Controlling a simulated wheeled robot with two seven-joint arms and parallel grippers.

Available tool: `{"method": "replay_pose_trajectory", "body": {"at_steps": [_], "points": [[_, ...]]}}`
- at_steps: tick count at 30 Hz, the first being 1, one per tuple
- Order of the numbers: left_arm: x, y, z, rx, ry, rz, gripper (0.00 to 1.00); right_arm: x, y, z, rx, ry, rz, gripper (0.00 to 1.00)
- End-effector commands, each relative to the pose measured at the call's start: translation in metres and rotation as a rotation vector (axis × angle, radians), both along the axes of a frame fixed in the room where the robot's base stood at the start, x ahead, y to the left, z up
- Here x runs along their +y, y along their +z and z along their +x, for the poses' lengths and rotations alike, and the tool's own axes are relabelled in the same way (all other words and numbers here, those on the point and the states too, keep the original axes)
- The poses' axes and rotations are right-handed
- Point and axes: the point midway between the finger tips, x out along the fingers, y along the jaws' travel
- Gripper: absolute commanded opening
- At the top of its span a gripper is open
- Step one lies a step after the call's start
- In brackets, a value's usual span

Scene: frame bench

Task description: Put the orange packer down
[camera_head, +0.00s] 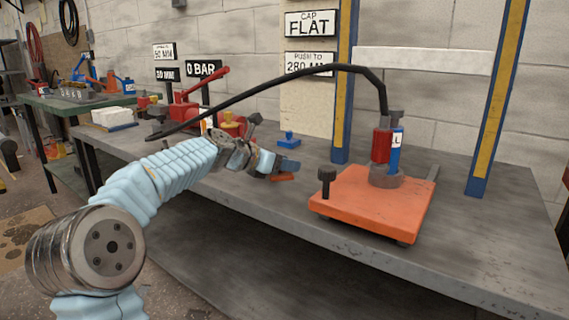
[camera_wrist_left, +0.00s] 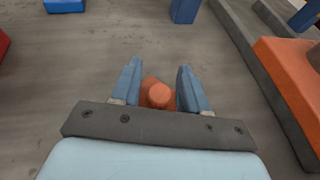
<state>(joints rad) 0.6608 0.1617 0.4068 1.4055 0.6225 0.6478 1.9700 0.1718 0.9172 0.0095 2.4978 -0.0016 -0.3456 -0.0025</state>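The orange packer (camera_wrist_left: 158,93) is a small block with a round knob, seen between the two blue fingers of my left gripper (camera_wrist_left: 158,85) in the left wrist view. The fingers stand apart by about its width and appear to close on its sides. In the head view the left gripper (camera_head: 284,164) is low over the bench, and the packer (camera_head: 282,177) shows just below the fingers. I cannot tell whether its underside touches the bench. My right gripper is in neither view.
A blue packer (camera_head: 288,139) stands on the bench (camera_head: 330,235) behind the gripper. To the right is an orange plate (camera_head: 372,200) carrying a red and blue cylinder (camera_head: 388,150) with a black hose (camera_head: 300,73). Blue and yellow posts (camera_head: 344,90) rise behind. A red pump (camera_head: 185,110) stands at left.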

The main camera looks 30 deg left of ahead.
Motion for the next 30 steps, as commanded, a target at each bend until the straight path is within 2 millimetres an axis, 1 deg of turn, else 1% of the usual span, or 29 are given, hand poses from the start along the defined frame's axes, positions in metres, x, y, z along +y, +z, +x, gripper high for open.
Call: {"method": "replay_pose_trajectory", "body": {"at_steps": [1, 2, 10, 13, 17, 24, 27, 30], "points": [[0.0, 0.0, 0.0, 0.0, 0.0, 0.0, 0.52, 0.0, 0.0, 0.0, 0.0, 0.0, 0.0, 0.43], [0.0, 0.0, 0.0, 0.0, 0.0, 0.0, 0.55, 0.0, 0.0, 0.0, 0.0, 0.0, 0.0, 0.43], [0.0, 0.002, 0.0, -0.001, 0.001, 0.0, 0.55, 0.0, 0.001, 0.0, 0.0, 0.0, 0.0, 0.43], [0.003, 0.005, -0.006, -0.001, 0.003, 0.002, 0.55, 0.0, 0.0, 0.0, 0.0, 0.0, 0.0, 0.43], [0.01, 0.013, -0.027, -0.002, 0.004, 0.002, 0.55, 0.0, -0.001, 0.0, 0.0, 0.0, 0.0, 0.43], [0.027, 0.035, -0.076, -0.002, 0.004, 0.002, 0.55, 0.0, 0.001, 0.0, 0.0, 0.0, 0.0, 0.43], [0.032, 0.04, -0.09, 0.0, 0.003, 0.001, 0.55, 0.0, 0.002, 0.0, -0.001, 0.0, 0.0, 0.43], [0.035, 0.044, -0.1, 0.0, 0.001, 0.001, 0.55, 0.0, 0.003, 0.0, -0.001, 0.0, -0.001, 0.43]]}}
